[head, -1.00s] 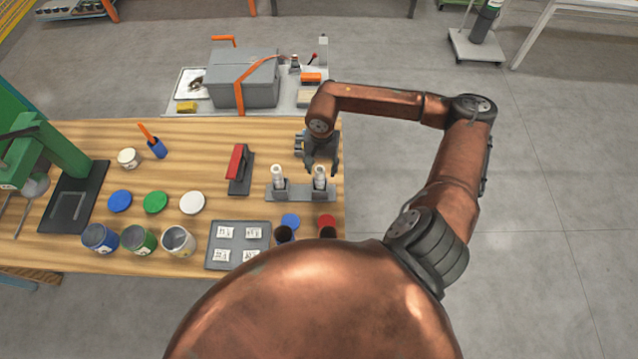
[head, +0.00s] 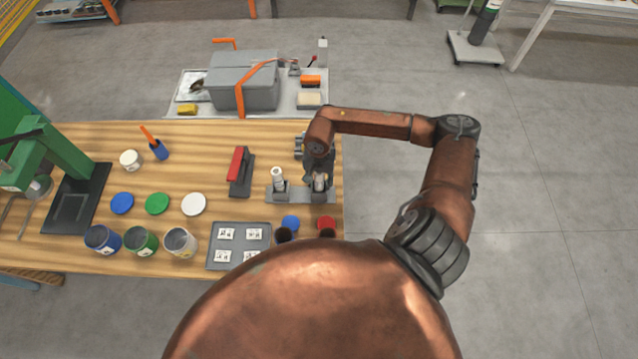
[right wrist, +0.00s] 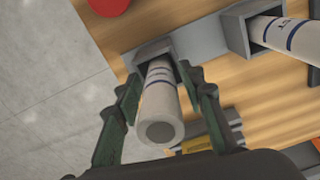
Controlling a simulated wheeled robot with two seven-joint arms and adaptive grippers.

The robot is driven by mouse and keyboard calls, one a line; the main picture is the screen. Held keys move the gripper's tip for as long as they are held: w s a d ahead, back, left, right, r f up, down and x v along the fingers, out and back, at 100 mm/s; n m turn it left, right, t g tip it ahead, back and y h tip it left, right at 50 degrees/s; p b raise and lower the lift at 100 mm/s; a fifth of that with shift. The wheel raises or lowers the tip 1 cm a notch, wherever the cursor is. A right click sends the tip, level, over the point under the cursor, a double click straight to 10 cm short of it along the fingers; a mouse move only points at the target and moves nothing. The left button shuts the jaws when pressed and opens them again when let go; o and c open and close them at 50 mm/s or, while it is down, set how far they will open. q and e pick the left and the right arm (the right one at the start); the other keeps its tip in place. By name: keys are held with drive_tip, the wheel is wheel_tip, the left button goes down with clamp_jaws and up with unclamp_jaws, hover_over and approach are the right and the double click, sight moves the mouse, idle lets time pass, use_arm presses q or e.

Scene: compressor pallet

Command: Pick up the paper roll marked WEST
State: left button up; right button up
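Two white paper rolls stand in square cups of a grey holder (head: 298,197) at the bench's right end. The left roll (head: 277,178) stands free; the other roll (head: 319,184) is partly hidden by my right gripper (head: 319,172). In the right wrist view, this nearer roll (right wrist: 160,108) has blue bands and faint lettering I cannot read. The fingers of my right gripper (right wrist: 160,98) are on either side of it, with a gap visible on the left side. The second roll (right wrist: 290,38) has markings too small to read. My left gripper is not in view.
A red-handled tool (head: 240,172) stands left of the holder. A grey tray (head: 238,246) with labelled pieces, a blue disc (head: 290,223) and a red disc (head: 326,223) are in front. Paint cans and lids stand farther left. Floor is open beyond the bench's right edge.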

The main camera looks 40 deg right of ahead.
clamp_jaws()
drive_tip(key=shift+r, duration=0.1)
